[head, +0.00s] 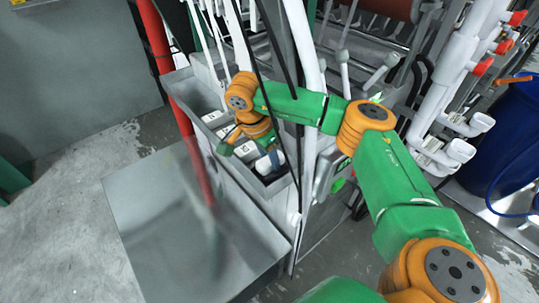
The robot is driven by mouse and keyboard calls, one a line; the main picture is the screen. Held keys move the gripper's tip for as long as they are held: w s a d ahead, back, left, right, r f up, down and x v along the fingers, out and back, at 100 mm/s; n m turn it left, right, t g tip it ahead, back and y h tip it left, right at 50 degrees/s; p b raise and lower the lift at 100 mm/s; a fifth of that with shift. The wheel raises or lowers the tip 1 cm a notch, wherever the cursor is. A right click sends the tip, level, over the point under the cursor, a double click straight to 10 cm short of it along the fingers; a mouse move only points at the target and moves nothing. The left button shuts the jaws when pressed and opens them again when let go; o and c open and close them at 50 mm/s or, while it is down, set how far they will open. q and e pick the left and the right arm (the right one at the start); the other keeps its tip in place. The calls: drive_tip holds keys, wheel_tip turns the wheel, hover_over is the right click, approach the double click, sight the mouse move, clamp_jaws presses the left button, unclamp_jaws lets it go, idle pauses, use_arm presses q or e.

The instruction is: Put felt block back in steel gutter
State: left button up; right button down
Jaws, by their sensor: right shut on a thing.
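The steel gutter (277,186) is a grey open trough fixed to the side of the machine, left of centre in the head view. My right arm reaches across from the lower right, and its wrist bends down over the near end of the gutter. My right gripper (271,153) is shut on a white block, which looks like the felt block (266,165). The block is at the gutter's near end, within its outline; I cannot tell whether it touches the bottom. The fingers are small and partly hidden by the wrist. My left gripper is out of view.
Other white blocks (246,150) lie further along the gutter. A red pipe (190,125) and white pipes with dark cables run close by the arm. A grey metal plate (190,240) lies below. A blue barrel (508,140) stands at the right.

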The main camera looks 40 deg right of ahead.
drive_tip(key=shift+c, duration=2.3)
unclamp_jaws()
